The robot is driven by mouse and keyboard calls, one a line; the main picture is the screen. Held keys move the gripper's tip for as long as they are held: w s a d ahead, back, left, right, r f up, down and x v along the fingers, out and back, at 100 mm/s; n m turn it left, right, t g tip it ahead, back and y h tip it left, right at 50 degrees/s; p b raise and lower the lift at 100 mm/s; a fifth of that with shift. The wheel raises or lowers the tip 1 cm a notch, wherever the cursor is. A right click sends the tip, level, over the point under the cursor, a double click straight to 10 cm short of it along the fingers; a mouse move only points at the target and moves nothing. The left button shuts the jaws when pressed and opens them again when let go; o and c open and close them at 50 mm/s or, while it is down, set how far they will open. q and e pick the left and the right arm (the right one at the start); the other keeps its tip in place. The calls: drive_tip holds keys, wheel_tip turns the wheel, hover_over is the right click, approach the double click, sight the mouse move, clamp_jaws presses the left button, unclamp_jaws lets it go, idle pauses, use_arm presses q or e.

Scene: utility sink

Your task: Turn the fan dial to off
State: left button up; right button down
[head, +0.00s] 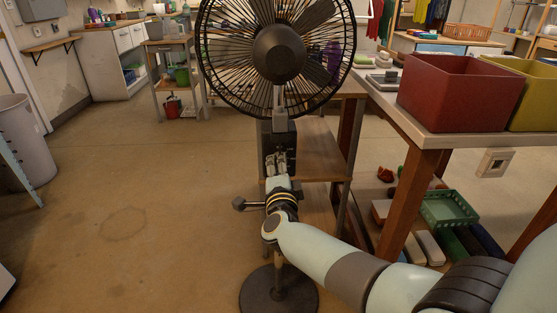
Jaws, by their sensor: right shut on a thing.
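A black pedestal fan (278,54) stands in front of me, with a round caged head, a dark control box (279,136) below it and a round base (279,292) on the floor. My right gripper (280,160) is at the front of the control box, its fingers pointing up and away from me. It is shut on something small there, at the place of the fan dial. The dial itself is hidden by the fingers, so its setting cannot be read. My left gripper is not in view.
A table at the right holds a red bin (458,95) and a yellow-green bin (533,95). A green basket (450,209) sits below it. A wooden shelf unit (325,150) stands right behind the fan. The floor at the left is clear, with a grey bin (22,140) at the edge.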

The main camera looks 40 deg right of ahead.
drive_tip(key=shift+s+d+f+n+p, duration=0.1)
drive_tip(key=shift+n+p, duration=0.65)
drive_tip(key=shift+n, duration=1.8)
drive_tip(key=shift+s+f+n+p, duration=0.15)
drive_tip(key=shift+n+p, duration=0.6)
drive_tip(key=shift+n, duration=1.75)
drive_tip(key=shift+d+f+n+p, duration=0.1)
drive_tip(key=shift+n+p, duration=0.65)
drive_tip(key=shift+n, duration=1.8)
drive_tip(key=c, duration=1.3)
unclamp_jaws()
drive_tip(key=shift+r, duration=0.1)
drive_tip(key=v, duration=1.2)
drive_tip(key=shift+w, duration=0.1)
